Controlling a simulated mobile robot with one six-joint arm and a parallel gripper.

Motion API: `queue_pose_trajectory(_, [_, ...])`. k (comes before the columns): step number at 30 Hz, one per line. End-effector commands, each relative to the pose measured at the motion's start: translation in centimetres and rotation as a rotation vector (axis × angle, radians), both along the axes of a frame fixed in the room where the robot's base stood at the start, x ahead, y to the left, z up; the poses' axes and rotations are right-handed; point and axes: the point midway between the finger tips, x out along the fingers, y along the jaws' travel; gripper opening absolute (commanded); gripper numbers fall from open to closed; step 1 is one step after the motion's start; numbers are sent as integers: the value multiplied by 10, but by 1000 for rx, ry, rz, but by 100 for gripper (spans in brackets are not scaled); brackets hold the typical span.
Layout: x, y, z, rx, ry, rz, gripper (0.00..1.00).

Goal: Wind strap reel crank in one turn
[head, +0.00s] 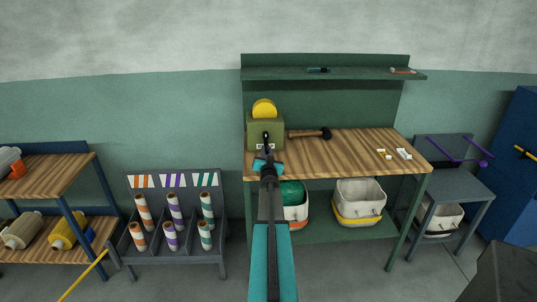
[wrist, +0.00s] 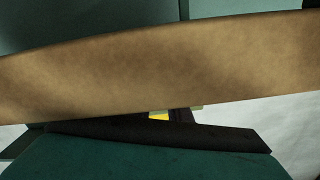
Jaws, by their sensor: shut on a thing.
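The strap reel (head: 254,134) is an olive-green box with a yellow disc (head: 264,108) on top. It stands at the left end of the wooden workbench. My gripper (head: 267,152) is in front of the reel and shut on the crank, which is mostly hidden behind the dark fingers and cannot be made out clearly. In the wrist view a broad tan band crosses close to the camera, and I cannot tell which part it is. A small patch of yellow (wrist: 158,116) shows below it, above the dark and teal parts of my gripper.
A mallet (head: 310,134) lies on the workbench (head: 350,153) right of the reel, with small white and yellow items farther right. Bins (head: 358,190) stand underneath. A rack of striped rolls (head: 175,215) is at left, a grey side table (head: 452,184) at right.

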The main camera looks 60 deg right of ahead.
Motion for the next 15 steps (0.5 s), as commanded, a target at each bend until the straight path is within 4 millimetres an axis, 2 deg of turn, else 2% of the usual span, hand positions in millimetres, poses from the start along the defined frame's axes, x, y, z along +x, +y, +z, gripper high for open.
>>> queue_pose_trajectory(15, [4, 1, 5, 21, -44, 2, 0])
